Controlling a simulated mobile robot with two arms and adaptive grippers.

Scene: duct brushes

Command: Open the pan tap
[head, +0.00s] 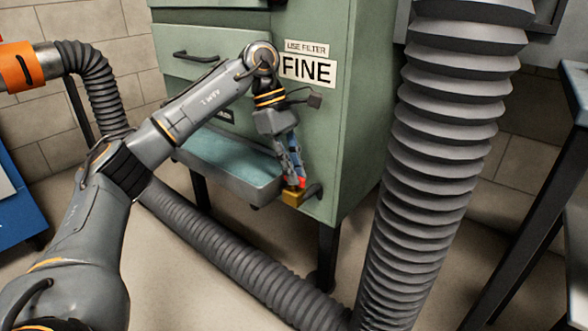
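The pan tap (293,198) is a small brass-coloured body low on the front of the green cabinet, beside the right end of the pan. A small red part, apparently its handle, shows just above the brass. My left gripper (297,178) points down with its fingertips at this red part. The fingers partly hide it, and I cannot tell whether they are closed on it or only touching or beside it. A short dark bent pipe (313,191) sticks out right of the tap. My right gripper is not in view.
The pan (225,170) juts from the green cabinet (350,120), below a drawer with a dark handle (195,56). A thick grey ribbed duct (440,150) stands close on the right. Another hose (225,255) runs across the floor. A dark table frame is at far right.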

